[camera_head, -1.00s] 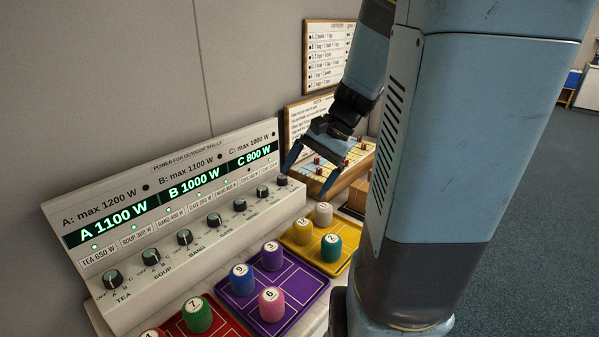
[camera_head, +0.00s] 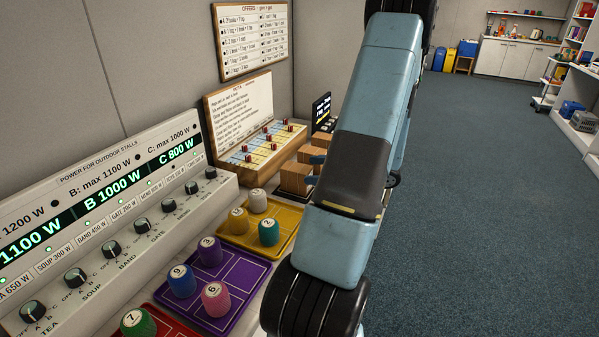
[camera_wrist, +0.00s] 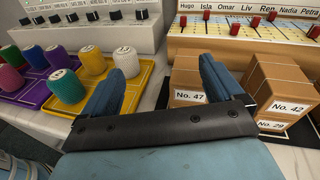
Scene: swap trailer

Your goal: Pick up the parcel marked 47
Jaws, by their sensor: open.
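The parcel marked 47 (camera_wrist: 186,78) is a brown box with a white "No. 47" label on its front, standing on a dark mat in the wrist view. My gripper (camera_wrist: 162,88) is open and empty. In the head view, brown parcels (camera_head: 294,179) show beside my arm, with labels unreadable and blue fingertips close by.
Parcels marked 42 (camera_wrist: 275,85) and 29 stand close on the right. A yellow tray (camera_wrist: 148,83) with numbered cylinders lies left, a purple tray (camera_head: 243,268) further along. A board with red pegs (camera_head: 262,148) stands behind the parcels. Bare white counter (camera_wrist: 150,98) lies between the yellow tray and parcels.

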